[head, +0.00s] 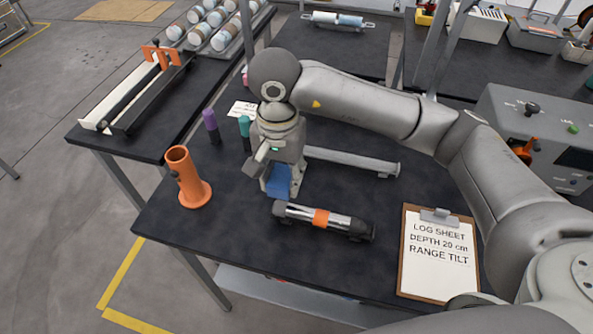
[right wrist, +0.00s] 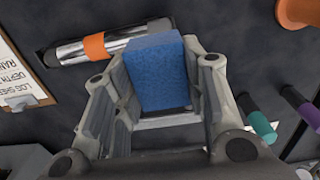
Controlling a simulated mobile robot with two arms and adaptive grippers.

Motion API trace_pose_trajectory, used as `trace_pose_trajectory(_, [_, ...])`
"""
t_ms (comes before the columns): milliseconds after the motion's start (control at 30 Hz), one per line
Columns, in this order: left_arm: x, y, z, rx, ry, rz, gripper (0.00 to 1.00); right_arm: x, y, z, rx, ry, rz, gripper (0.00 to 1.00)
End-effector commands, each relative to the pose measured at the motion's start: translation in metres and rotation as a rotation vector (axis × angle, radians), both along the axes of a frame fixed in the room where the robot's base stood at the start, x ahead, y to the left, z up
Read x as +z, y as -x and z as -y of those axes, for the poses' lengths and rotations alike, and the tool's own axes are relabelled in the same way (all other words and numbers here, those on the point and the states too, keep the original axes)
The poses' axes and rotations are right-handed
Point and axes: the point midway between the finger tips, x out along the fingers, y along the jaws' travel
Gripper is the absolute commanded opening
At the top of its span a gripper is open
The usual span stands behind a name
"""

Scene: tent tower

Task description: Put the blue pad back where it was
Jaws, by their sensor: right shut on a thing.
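The blue pad (head: 279,180) is a small block at the middle of the dark table. My right gripper (head: 282,188) points down and is shut on it. In the right wrist view the blue pad (right wrist: 157,70) sits between the two fingers of my right gripper (right wrist: 162,85), with its far end sticking out past them. I cannot tell whether the pad touches the table top. My left gripper is not in view.
A metal tube with an orange band (head: 322,218) lies just in front of the gripper. An orange cylinder stand (head: 186,180), a purple marker (head: 210,122) and a teal marker (head: 244,126) stand to the left. A clipboard (head: 437,250) lies right. A grey bar (head: 350,161) lies behind.

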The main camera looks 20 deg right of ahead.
Motion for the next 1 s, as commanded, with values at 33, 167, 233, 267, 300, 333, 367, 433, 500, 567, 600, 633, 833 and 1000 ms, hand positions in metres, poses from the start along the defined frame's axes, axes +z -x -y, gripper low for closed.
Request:
trace_pose_trajectory(33, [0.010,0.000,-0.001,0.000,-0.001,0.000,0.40,-0.002,-0.011,0.009,-0.009,0.003,-0.004,0.20])
trace_pose_trajectory(167, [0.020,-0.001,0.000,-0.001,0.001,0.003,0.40,-0.022,-0.034,0.024,-0.007,0.002,-0.007,0.20])
trace_pose_trajectory(233, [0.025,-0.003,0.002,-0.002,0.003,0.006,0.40,-0.037,-0.043,0.030,-0.007,0.003,-0.007,0.20])
trace_pose_trajectory(267, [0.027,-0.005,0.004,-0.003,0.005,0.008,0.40,-0.042,-0.048,0.032,-0.006,0.002,-0.006,0.20])
trace_pose_trajectory(300, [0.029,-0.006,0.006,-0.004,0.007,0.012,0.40,-0.048,-0.052,0.034,-0.005,0.000,-0.005,0.20])
trace_pose_trajectory(333, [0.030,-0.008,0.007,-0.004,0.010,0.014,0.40,-0.053,-0.055,0.036,-0.006,0.002,-0.005,0.20])
trace_pose_trajectory(367, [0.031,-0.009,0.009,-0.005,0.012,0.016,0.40,-0.056,-0.058,0.038,-0.004,0.002,-0.004,0.20])
trace_pose_trajectory(433, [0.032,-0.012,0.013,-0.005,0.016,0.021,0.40,-0.062,-0.062,0.040,-0.004,-0.001,-0.002,0.20])
trace_pose_trajectory(500, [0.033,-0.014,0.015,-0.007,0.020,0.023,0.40,-0.066,-0.065,0.042,-0.003,0.000,-0.001,0.20])
trace_pose_trajectory(567, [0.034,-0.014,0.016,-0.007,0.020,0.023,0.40,-0.070,-0.067,0.043,-0.004,0.000,-0.001,0.20])
trace_pose_trajectory(600, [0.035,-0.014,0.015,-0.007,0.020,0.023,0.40,-0.073,-0.069,0.044,-0.004,0.000,-0.001,0.20])
trace_pose_trajectory(633, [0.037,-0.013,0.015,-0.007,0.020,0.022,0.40,-0.076,-0.071,0.046,-0.005,0.001,-0.003,0.20])
trace_pose_trajectory(833, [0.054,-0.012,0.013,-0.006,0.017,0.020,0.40,-0.099,-0.070,0.045,-0.004,0.000,-0.002,0.20])
trace_pose_trajectory(1000, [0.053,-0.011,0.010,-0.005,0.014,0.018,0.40,-0.105,-0.070,0.045,-0.002,-0.001,0.001,0.20])
